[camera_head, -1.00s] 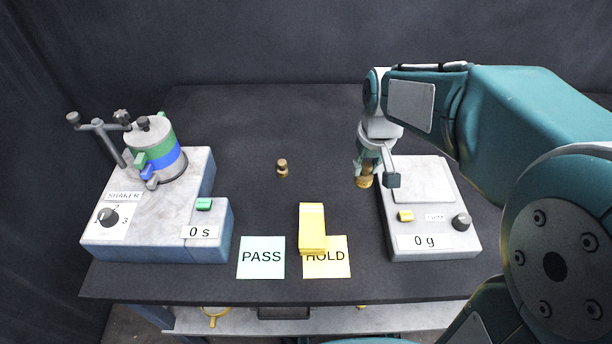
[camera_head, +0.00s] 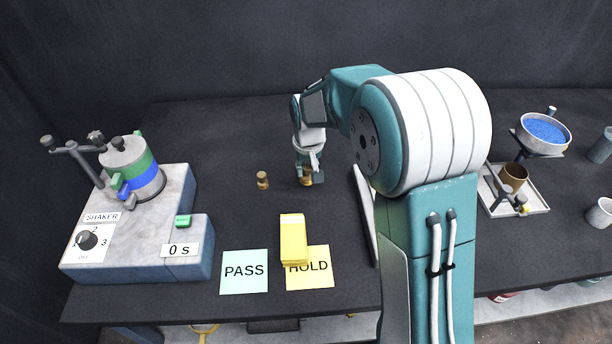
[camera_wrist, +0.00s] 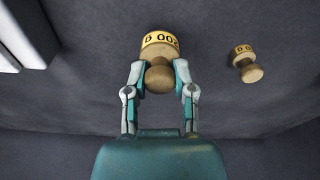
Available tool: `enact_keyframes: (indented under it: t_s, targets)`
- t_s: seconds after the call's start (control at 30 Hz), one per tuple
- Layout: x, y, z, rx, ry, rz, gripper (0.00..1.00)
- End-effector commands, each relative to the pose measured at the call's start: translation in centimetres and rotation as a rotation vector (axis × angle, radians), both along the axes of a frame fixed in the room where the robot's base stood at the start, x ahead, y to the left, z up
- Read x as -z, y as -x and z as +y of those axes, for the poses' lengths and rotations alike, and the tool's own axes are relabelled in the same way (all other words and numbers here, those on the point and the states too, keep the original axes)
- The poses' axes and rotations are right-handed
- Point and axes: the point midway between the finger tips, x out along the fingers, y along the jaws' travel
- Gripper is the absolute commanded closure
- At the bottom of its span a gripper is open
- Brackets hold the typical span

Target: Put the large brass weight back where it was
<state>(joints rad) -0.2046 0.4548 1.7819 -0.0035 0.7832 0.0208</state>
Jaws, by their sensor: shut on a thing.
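My gripper (camera_head: 308,172) is shut on the large brass weight (camera_head: 306,180), over the middle of the dark table. In the wrist view the large brass weight (camera_wrist: 160,48) sits between the two fingers, with a yellow band marked with partly readable characters. A smaller brass weight (camera_head: 263,180) stands on the table just left of my gripper. It also shows in the wrist view (camera_wrist: 248,64), apart from the held one. I cannot tell whether the held weight touches the table.
The shaker (camera_head: 130,235) stands at left. A PASS card (camera_head: 244,272) and a HOLD card (camera_head: 312,279) lie in front, with a yellow block (camera_head: 293,240) partly over HOLD. My arm hides most of the scale. At right are a tray (camera_head: 530,198) and a bowl of blue grains (camera_head: 545,130).

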Motion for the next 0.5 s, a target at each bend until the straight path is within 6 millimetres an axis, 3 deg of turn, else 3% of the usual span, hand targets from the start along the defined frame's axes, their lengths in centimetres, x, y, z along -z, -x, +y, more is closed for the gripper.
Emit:
enact_keyframes:
  t_s: [0.2,0.47,0.5]
  targets:
    - [3.0,0.1,0.2,-0.001,0.002,0.002,1.0]
    - [3.0,0.1,0.2,-0.001,0.001,0.001,1.0]
    - [3.1,0.1,0.1,-0.001,0.001,0.002,0.62]
